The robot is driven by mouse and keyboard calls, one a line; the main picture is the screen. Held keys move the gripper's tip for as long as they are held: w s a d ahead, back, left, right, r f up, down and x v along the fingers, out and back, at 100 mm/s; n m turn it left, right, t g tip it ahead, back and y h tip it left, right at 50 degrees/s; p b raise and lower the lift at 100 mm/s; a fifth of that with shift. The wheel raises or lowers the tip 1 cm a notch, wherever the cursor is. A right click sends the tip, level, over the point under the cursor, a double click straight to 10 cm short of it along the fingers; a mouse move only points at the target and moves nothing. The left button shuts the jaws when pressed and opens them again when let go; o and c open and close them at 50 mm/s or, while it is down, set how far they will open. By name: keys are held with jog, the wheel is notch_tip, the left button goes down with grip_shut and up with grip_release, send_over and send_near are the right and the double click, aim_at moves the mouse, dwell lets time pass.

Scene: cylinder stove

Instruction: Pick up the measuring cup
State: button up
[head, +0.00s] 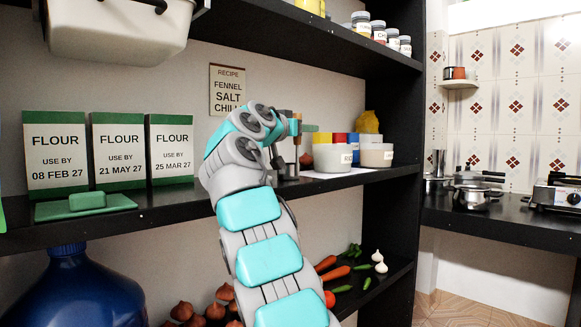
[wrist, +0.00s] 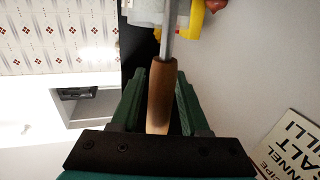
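In the wrist view a wooden handle (wrist: 160,95) with a grey metal shank lies between the two green fingers of my gripper (wrist: 163,85). I take it to be the measuring cup's handle. The cup's bowl is not clearly seen in the wrist view. In the head view my gripper (head: 292,128) is over the middle shelf, and my arm hides much of it. Small brown and metal parts show just below it, too small to make out.
Several flour boxes (head: 118,150) and a green butter dish (head: 86,205) stand left. The upper shelf (head: 290,35) holds jars. A stove (head: 556,192) is far right.

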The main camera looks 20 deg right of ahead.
grip_shut()
dwell(0.5)
jog(key=s+a+r+b, duration=0.2)
jog(key=s, duration=0.5)
jog(key=s+a+r+b, duration=0.2)
jog(key=s+a+r, duration=0.1)
jog(key=s, duration=0.5)
jog(key=shift+b, duration=0.35)
jog(key=shift+s, duration=0.1)
jog(key=shift+c, duration=1.1)
grip_release()
grip_shut()
